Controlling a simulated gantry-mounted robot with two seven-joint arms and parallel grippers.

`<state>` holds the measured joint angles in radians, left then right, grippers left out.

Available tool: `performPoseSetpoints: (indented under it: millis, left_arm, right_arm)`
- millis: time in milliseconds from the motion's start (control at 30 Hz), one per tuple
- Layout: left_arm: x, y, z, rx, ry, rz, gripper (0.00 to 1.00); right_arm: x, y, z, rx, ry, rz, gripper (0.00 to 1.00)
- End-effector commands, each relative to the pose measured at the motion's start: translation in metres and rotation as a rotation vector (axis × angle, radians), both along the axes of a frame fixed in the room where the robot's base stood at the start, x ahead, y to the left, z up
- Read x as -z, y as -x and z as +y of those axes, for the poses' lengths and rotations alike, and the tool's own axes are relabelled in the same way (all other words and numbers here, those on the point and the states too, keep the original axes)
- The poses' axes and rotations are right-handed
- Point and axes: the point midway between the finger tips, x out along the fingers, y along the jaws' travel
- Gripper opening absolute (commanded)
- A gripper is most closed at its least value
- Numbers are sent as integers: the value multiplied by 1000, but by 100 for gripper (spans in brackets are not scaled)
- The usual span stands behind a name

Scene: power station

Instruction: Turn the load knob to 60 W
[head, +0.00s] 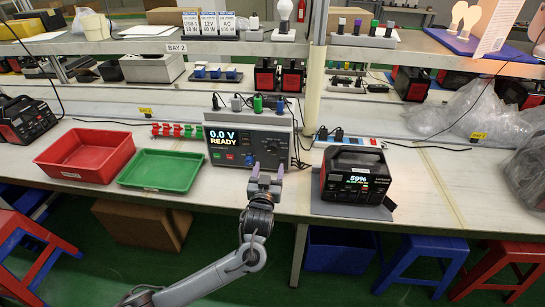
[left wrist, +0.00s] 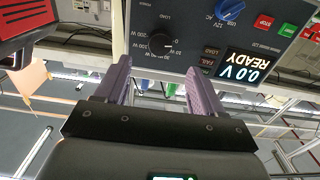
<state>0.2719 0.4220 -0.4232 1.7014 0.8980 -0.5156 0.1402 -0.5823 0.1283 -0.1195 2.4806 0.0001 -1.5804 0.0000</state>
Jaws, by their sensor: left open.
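The grey tester (head: 248,135) stands on the bench, its lit display (head: 223,138) reading 0.0 V READY. Its round black load knob (left wrist: 160,43) shows upside down in the left wrist view, ringed by white watt marks. I cannot tell exactly which mark the knob points at. My left gripper (head: 267,176) is in front of the right part of the tester panel, with its purple fingers apart and nothing between them. In the left wrist view, the fingers (left wrist: 158,78) lie on either side of the knob's line, apparently short of it. My right gripper is not in view.
A black power station (head: 355,173) showing 59% sits on a grey mat right of the tester. A green tray (head: 160,171) and red bin (head: 85,153) stand to the left. A shelf with boxes and bulbs runs above. Blue and red stools stand below the front edge.

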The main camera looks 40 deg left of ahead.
Motion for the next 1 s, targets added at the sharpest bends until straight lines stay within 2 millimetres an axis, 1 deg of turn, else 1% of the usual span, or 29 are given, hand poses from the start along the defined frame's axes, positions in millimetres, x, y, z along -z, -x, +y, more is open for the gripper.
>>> performPoseSetpoints:
  millis: [300,500,700,1000]
  left_arm:
    - [2,-44,27,-2,-2,0,68]
    - [2,-65,40,-2,0,1,68]
    - [1,-75,45,-1,0,2,68]
    - [1,-76,46,0,1,2,68]
  right_arm:
    - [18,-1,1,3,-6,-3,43]
    - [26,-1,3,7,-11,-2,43]
    - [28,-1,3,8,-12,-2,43]
    - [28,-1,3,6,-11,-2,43]
